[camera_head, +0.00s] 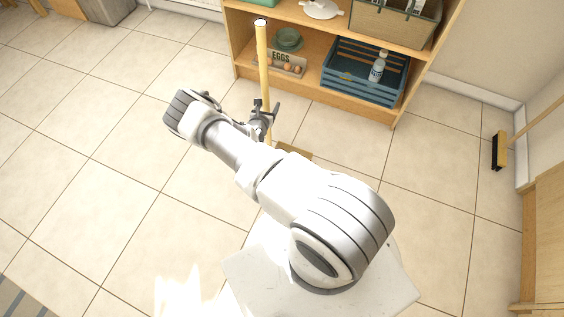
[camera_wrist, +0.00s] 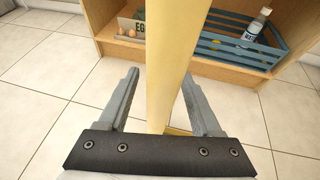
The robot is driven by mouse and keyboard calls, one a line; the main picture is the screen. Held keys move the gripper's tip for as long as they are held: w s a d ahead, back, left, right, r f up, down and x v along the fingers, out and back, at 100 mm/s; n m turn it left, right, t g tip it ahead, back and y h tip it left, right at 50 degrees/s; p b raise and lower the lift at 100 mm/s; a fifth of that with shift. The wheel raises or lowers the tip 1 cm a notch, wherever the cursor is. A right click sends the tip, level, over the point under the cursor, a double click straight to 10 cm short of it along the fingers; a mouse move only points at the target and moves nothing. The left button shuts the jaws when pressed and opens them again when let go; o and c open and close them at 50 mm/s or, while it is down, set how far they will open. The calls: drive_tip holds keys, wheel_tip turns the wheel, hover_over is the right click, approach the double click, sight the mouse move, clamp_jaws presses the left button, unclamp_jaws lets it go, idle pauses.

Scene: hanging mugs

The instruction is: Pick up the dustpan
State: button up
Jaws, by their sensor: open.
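The dustpan's long yellow wooden handle (camera_head: 264,75) stands nearly upright on the tiled floor in the head view. Its lower end meets a tan pan (camera_head: 294,151), mostly hidden behind my arm. My gripper (camera_head: 262,112) is at the lower half of the handle. In the wrist view the handle (camera_wrist: 170,65) runs between the two fingers of my gripper (camera_wrist: 160,95). The fingers are open, with a visible gap on the left side. I cannot tell whether the right finger touches the handle.
A wooden shelf (camera_head: 245,58) stands just behind the handle. It holds a blue crate (camera_head: 362,88) with a bottle (camera_head: 377,66), an egg box (camera_head: 287,58) and green bowls (camera_head: 289,38). The tiled floor at left is clear.

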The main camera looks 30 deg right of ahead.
clamp_jaws()
idle(1.4)
